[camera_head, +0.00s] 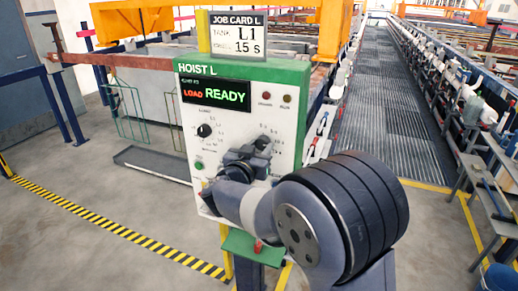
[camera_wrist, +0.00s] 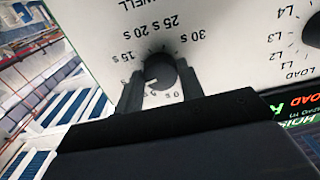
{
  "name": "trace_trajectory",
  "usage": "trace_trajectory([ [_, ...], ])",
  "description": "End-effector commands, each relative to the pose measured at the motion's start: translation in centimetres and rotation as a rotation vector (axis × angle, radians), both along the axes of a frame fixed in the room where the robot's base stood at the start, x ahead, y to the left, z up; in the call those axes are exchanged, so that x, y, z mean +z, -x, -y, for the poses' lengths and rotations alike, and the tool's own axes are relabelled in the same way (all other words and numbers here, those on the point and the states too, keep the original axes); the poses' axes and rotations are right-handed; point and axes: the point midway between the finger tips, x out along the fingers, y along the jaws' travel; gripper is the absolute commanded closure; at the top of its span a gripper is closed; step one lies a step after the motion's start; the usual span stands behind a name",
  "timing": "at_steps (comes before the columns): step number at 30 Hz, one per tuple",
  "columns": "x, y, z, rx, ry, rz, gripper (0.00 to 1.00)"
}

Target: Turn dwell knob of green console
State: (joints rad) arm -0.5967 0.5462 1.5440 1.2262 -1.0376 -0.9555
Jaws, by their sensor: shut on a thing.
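The green-topped console (camera_head: 240,70), marked HOIST L, faces me in the head view; its display (camera_head: 215,94) reads LOAD READY. The job card (camera_head: 236,37) above it shows L1 and 15 S. My gripper (camera_head: 262,146) is at the right half of the panel. In the wrist view my gripper (camera_wrist: 160,88) is shut on the dark dwell knob (camera_wrist: 160,66), with a finger on either side. Labels such as 15 s, 20 s, 25 s and 30 s surround it. A pale mark shows at the knob's lower left; I cannot tell exactly which label it points to.
The load knob (camera_head: 204,130) is left of my gripper on the same panel. A green ledge (camera_head: 240,246) juts out below the console. Yellow-black tape (camera_head: 120,236) crosses the floor at left. A grated walkway (camera_head: 385,100) runs back at right beside racks.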

Motion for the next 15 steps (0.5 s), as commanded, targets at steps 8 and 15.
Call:
trace_trajectory([
  [8,-0.19,0.0,-0.03,0.001,-0.062,0.022,0.86],
  [15,-0.31,0.01,-0.07,0.001,-0.214,0.078,0.86],
])
